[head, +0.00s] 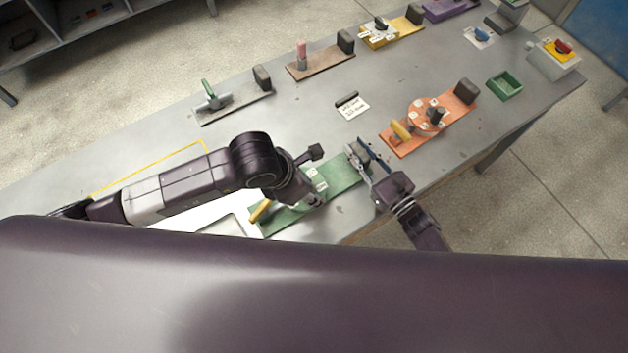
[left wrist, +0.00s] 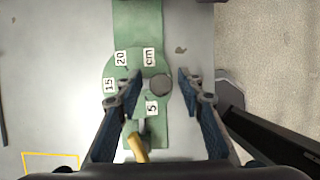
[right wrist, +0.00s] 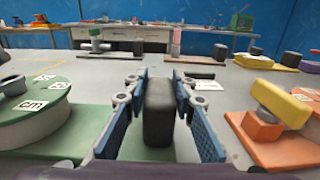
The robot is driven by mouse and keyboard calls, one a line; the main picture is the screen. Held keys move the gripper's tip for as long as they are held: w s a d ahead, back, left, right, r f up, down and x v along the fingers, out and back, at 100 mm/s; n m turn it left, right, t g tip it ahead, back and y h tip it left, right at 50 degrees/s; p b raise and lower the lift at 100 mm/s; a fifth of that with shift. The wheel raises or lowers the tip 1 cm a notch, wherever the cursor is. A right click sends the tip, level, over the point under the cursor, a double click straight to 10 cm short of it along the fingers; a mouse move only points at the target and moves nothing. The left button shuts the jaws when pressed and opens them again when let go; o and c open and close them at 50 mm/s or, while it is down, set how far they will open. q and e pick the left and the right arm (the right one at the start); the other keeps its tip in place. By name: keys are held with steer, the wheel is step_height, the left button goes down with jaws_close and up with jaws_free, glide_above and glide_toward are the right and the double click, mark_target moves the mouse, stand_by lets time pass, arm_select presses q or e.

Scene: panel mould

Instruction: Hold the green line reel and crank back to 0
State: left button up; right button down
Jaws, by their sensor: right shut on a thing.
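The green line reel (left wrist: 112,68) lies on a green base plate (head: 345,176), with "cm", "5", "15" and "20" labels and a dark round hub knob (left wrist: 160,85). Its yellow crank handle (head: 261,210) points toward the near left, and the handle also shows in the left wrist view (left wrist: 137,148). My left gripper (left wrist: 161,82) is open above the reel, one finger on each side of the hub knob, with gaps showing. My right gripper (right wrist: 158,100) is shut on the dark upright block (right wrist: 158,115) at the plate's far end. The left arm hides part of the reel in the head view.
An orange reel (head: 420,112) with a yellow handle stands to the right. A small sign (head: 352,107), a green lever plate (head: 235,105) and a green tray (head: 504,86) are also on the grey table (head: 330,130). A yellow outline (head: 150,168) marks the left side.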

arm_select(q)
steer(key=v, duration=1.1)
steer(key=shift+r, duration=0.15)
steer(key=shift+s, duration=0.1)
arm_select(e)
steer(key=c, duration=1.5)
jaws_free()
steer(key=shift+c, duration=0.2)
